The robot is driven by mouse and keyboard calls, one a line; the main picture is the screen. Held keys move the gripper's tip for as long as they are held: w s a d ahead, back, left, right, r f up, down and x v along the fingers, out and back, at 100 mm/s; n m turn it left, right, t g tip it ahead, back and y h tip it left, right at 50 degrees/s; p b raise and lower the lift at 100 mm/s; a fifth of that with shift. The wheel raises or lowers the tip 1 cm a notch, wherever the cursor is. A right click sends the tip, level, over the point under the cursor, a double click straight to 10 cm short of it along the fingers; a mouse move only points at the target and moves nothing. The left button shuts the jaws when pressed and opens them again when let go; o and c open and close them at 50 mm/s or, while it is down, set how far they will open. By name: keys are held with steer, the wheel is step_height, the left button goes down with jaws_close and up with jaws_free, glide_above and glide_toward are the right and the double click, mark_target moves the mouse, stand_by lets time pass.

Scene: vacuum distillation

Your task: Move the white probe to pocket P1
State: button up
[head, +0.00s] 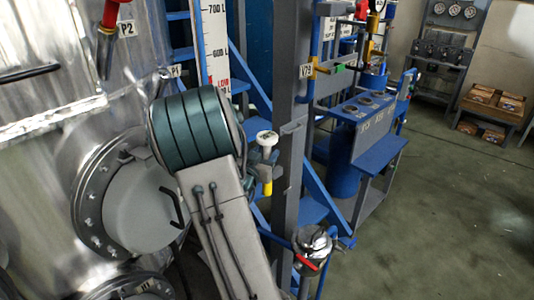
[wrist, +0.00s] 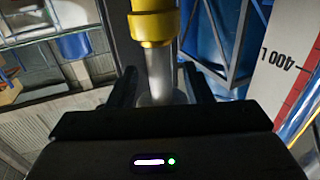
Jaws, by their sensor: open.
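The white probe (head: 267,140) shows beside my gripper in the head view, with a round pale head on top and a yellow part below. In the wrist view, a pale metallic stem (wrist: 160,72) with a yellow collar stands between the two dark fingers of my gripper (wrist: 162,86). The fingers are open, one on each side of it; contact cannot be told. In the head view my gripper (head: 266,164) is mostly hidden behind my arm. Pocket P1 (head: 166,73) is a small fitting on the steel vessel next to the P1 label, just above my wrist.
A red-handled probe (head: 109,15) sits at the P2 label on the vessel (head: 40,200). A grey post (head: 287,120) and blue frame stand close right of my gripper. A red-handled valve (head: 306,262) is below. Open floor (head: 450,220) lies to the right.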

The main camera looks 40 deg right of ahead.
mark_target(263, 142)
steer(key=shift+c, duration=0.3)
jaws_close()
steer(key=shift+r, duration=0.15)
steer(key=shift+r+p, duration=1.65)
steer(key=shift+r, duration=0.75)
steer(key=shift+r, duration=0.1)
steer(key=shift+r+p, duration=1.7)
steer(key=shift+r, duration=0.7)
